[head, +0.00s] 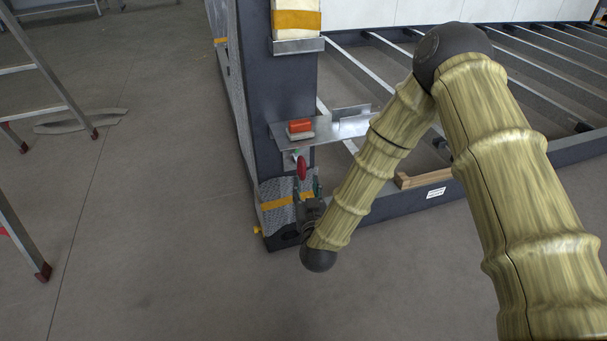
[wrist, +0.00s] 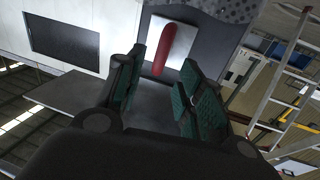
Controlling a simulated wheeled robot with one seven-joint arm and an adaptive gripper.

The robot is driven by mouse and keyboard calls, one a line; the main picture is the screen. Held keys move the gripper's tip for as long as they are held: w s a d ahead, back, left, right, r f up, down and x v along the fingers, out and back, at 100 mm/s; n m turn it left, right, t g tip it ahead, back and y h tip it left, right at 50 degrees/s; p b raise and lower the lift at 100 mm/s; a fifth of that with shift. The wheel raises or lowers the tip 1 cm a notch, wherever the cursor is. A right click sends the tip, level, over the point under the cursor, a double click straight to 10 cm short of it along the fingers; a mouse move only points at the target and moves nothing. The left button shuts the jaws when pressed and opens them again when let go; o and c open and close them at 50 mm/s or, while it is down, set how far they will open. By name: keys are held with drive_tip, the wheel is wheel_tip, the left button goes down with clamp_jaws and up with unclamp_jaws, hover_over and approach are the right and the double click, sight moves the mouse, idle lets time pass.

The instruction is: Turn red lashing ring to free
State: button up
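The red lashing ring (head: 301,168) sits on a pale plate at the lower part of the dark corner post, below a metal shelf. In the head view it looks like a narrow upright oval. In the wrist view the ring (wrist: 165,48) is a long red shape, slightly tilted, in front of a pale plate (wrist: 180,47). My gripper (head: 308,189) is just below and in front of the ring. In the wrist view my gripper (wrist: 163,68) has its green-padded fingers apart, with the ring seen in the gap ahead of them. Contact is not visible.
A metal shelf (head: 345,127) carrying an orange-red block (head: 300,126) juts out above the ring. The dark post (head: 283,100) and the bottom frame rail (head: 465,184) are close to my arm.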

sight(304, 173)
drive_tip(key=w, duration=0.2)
drive_tip(key=w+b, duration=0.1)
drive_tip(key=w, duration=0.2)
drive_tip(key=w+a+b, duration=0.1)
drive_tip(key=w, duration=0.1)
drive_tip(key=shift+w, duration=0.3)
clamp_jaws()
